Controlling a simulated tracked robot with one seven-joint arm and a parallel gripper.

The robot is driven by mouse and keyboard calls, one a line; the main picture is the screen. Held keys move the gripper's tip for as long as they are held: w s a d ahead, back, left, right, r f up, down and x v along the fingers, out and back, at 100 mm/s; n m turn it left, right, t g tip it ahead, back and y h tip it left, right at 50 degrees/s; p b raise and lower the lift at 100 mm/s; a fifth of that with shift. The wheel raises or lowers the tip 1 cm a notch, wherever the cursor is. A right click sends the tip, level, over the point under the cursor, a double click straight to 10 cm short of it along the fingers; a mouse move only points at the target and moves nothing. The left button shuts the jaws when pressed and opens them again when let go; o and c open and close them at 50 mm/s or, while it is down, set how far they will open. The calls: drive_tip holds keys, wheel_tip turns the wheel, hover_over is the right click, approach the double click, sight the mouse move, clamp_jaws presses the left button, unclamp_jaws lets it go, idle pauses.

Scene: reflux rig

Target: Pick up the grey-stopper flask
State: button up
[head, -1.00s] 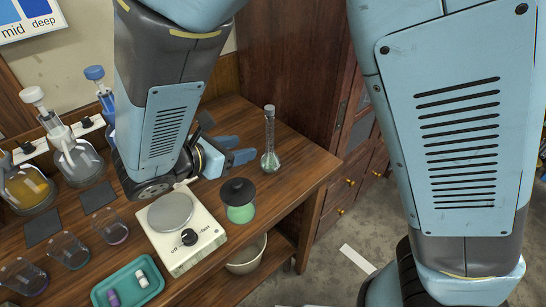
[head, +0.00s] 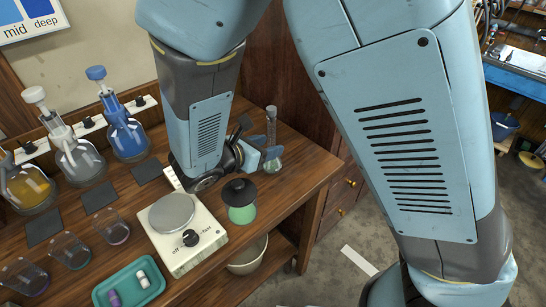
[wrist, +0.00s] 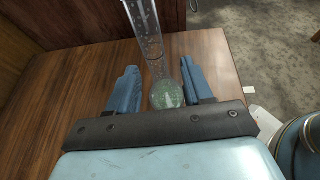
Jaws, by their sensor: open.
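A slim long-necked flask (head: 272,135) with a grey stopper and a little pale green content stands upright near the back right of the bench. My gripper (head: 262,158) is at its lower part and hides some of it in the head view. In the wrist view the open blue fingers (wrist: 158,72) stand on either side of the flask (wrist: 165,93), with visible space beside it. Its round bulb sits between the fingers near the palm, and its neck runs out of the top of the picture.
A hotplate (head: 188,234) and a dark-lidded green jar (head: 240,201) stand in front of my arm. Several beakers and a teal tray (head: 128,282) are at front left. The bench's right edge is near.

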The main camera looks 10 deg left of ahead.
sight(269, 145)
drive_tip(key=x, duration=0.4)
drive_tip(key=shift+r, duration=0.1)
clamp_jaws()
idle(0.3)
